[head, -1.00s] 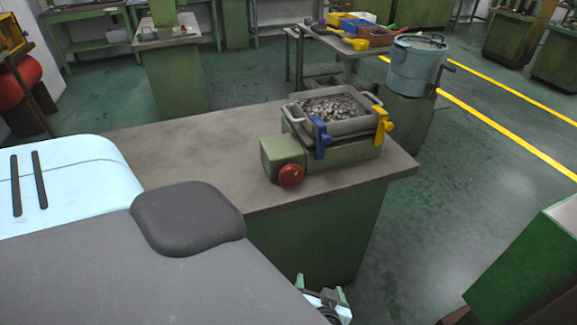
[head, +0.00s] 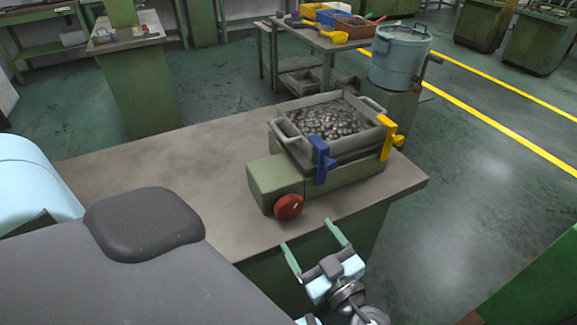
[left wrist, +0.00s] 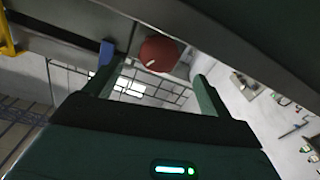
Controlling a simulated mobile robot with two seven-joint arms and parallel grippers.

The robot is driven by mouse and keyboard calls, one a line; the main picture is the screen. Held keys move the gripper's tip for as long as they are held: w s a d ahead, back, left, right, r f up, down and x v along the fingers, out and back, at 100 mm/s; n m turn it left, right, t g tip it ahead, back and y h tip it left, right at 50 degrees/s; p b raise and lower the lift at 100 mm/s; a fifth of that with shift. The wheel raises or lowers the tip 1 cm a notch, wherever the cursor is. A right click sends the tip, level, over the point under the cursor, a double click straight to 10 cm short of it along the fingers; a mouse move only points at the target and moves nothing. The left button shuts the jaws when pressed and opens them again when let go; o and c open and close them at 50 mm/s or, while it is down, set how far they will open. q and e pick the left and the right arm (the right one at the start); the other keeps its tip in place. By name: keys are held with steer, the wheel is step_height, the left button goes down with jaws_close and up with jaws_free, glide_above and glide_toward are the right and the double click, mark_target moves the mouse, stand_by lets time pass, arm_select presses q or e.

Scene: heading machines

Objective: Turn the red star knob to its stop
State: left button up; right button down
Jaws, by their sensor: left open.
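The red star knob (head: 289,207) sits on the front of a green machine box (head: 275,182) at the near edge of the bench. A pale mark shows on its face in the left wrist view (left wrist: 159,55). My left gripper (head: 309,238) is open and empty, below and to the right of the knob in the head view. Its fingers (left wrist: 155,85) point toward the knob in the left wrist view, with the knob beyond and between the tips, apart from them. My right gripper is not in view.
A grey tray (head: 288,131) of metal pieces sits on the machine, with a blue clamp (head: 322,160) and a yellow clamp (head: 387,138) on its near side. The bench top (head: 160,160) is clear to the left. A blue drum (head: 400,60) stands behind.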

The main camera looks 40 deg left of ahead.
mark_target(292, 212)
arm_select(q)
steer(key=shift+r, duration=0.1)
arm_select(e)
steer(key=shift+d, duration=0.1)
arm_select(q)
steer(key=p+x, duration=0.1)
steer(key=x, duration=0.5)
steer(key=shift+w+a+r+p, duration=0.1)
steer(key=shift+w+a+p, duration=0.1)
steer(key=shift+a+p, duration=0.2)
steer(key=shift+w+a, duration=0.15)
steer(key=shift+a, duration=0.25)
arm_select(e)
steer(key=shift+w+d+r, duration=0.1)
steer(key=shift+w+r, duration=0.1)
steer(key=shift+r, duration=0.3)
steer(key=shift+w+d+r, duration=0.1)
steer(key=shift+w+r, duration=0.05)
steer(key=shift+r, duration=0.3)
arm_select(q)
steer(key=c, duration=1)
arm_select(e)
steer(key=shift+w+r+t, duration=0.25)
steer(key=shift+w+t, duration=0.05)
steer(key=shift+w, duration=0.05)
